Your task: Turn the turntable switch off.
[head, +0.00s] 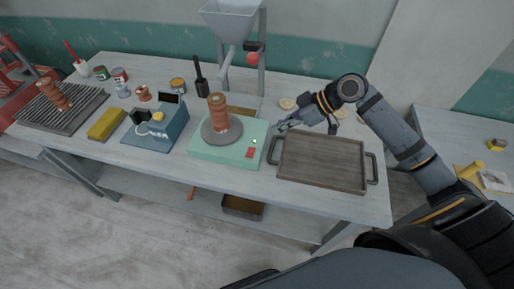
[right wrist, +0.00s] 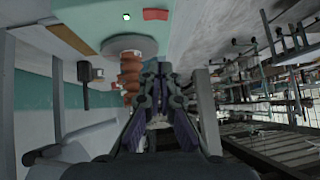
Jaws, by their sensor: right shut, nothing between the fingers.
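The turntable (head: 205,150) is a pale green box on the table with a grey disc (head: 214,136) on top. A ribbed clay column (head: 218,113) stands on the disc. A red switch (head: 250,153) is on the box's right front, with a small lit lamp (head: 254,141) beside it. The red switch (right wrist: 155,14) and lamp (right wrist: 126,16) also show at the top of the right wrist view. My right gripper (head: 281,127) is shut and empty, just right of the turntable, apart from the switch. My left gripper is not in view.
A wooden tray with dark handles (head: 325,160) lies right of the turntable, below my right arm. A blue box (head: 163,131) and a yellow block (head: 106,124) stand to the left. A hopper (head: 230,20) stands behind. Small pale discs (head: 287,103) lie at the back.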

